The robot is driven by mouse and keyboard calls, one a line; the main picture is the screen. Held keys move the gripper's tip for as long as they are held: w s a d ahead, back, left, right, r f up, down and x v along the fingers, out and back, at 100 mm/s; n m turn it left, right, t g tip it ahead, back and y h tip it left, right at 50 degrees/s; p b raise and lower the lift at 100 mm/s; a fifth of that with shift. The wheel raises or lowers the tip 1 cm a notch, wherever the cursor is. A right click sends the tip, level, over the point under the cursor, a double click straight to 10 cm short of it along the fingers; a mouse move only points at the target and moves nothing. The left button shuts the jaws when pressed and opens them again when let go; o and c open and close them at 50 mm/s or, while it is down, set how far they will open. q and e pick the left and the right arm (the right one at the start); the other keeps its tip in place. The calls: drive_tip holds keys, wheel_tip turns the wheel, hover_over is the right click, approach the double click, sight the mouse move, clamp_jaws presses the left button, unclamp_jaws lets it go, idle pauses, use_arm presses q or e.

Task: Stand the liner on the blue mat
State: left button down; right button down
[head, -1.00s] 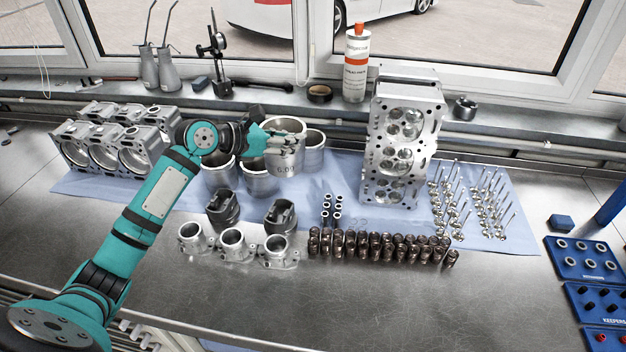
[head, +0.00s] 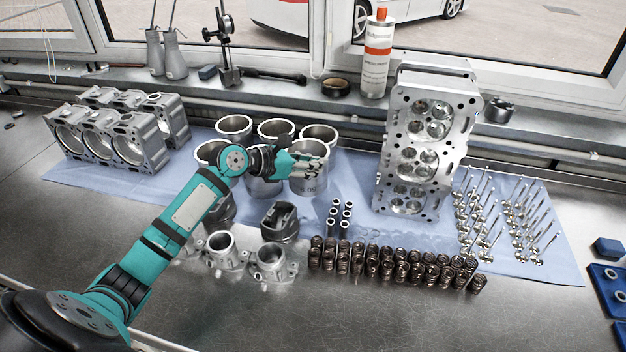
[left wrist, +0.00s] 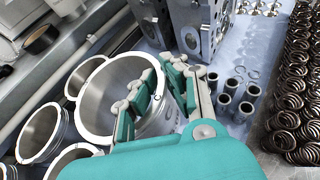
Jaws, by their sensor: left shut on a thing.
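The liner (head: 309,184) is a shiny metal cylinder with a number on its side, upright at the front right of the liner group. My left gripper (head: 308,166) is shut on its rim, one finger inside and one outside. The left wrist view shows the gripper (left wrist: 165,92) from above, across the wall of the liner (left wrist: 108,88). The blue mat (head: 345,172) lies under the group. The liner's base is at or very near the mat; contact is hard to tell. My right gripper is not in view.
Several other liners (head: 234,126) stand close behind and to the left. A cylinder head (head: 425,140) stands to the right. Small sleeves (head: 334,218) and rows of springs (head: 392,263) are in front; a piston (head: 279,220) is nearby. Engine blocks (head: 115,140) sit at the left.

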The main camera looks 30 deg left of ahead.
sight(314, 178)
use_arm(q)
wheel_tip(314, 178, down, 4)
drive_tip(key=shift+r, duration=0.1)
drive_tip(key=shift+f, duration=0.25)
drive_tip(key=c, duration=1.4)
unclamp_jaws()
drive_tip(key=shift+c, duration=0.2)
